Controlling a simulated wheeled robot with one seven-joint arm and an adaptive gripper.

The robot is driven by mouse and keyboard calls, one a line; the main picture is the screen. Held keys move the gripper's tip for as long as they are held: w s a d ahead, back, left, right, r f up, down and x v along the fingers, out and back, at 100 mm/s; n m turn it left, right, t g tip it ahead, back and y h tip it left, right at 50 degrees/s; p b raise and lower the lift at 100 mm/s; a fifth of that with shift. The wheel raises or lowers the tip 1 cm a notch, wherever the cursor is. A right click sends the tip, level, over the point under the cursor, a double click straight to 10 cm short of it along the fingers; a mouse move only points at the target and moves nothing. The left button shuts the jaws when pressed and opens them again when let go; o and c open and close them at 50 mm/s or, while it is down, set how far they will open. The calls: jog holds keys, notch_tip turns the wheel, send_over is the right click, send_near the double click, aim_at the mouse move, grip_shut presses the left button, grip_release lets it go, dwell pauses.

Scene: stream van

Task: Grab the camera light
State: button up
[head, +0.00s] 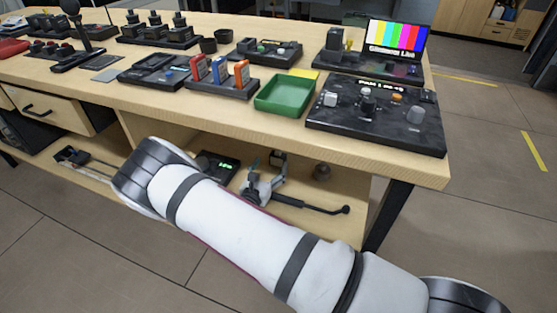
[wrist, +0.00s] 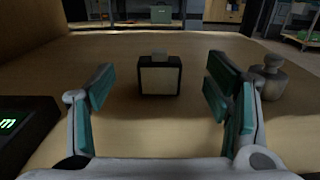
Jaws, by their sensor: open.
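The camera light, a small box with a black frame, a pale front panel and a small block on top (wrist: 160,76), stands upright on the lower wooden shelf. In the wrist view it is just beyond and between the fingers of my gripper (wrist: 162,92). The teal-padded fingers are spread wide, with a gap on each side of the light and nothing held. In the head view my gripper (head: 262,177) is under the tabletop at the lower shelf. A small dark box just behind it (head: 279,158) looks like the light, partly hidden.
A black device with green digits (wrist: 20,125) is left of my gripper. A grey knobbed object (wrist: 269,78) stands close on the right. The tabletop above holds a green tray (head: 284,96), a control panel (head: 376,116) and several other devices. Shelf around the light is clear.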

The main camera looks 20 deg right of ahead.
aim_at(277, 154)
jog(key=shift+b+x, duration=0.85)
jog(key=shift+x, duration=3.1)
jog(key=shift+c, duration=0.6)
grip_shut()
